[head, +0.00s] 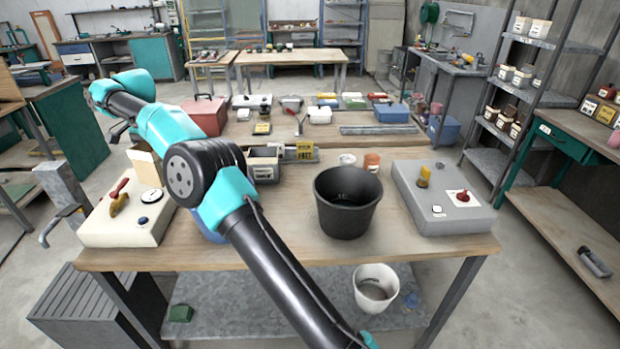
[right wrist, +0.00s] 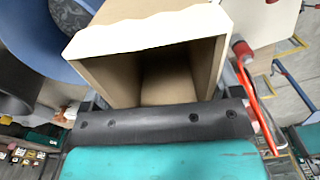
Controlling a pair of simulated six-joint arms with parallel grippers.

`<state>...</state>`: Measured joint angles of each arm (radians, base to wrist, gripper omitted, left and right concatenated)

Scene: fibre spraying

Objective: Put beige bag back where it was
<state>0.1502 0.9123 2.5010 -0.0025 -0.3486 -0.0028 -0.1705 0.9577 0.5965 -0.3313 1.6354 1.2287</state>
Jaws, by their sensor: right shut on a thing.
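The beige bag (right wrist: 148,34) fills the upper middle of the right wrist view, its open mouth towards the camera and its inside apparently empty. My right gripper (right wrist: 165,118) shows as a black bar across the bag's near side and is shut on it. In the head view a pale beige piece of the bag (head: 146,167) shows left of my right arm, above the cream box. My arm hides the rest of it and the gripper there. I cannot tell whether the bag touches anything below. My left gripper is not in view.
The cream box (head: 112,226) with a red lever stands at the table's left end. A blue container (head: 208,232) is partly behind my arm. A black bucket (head: 347,215) and a grey box (head: 443,190) stand to the right. The wooden table (head: 290,240) is bare in front of the bucket.

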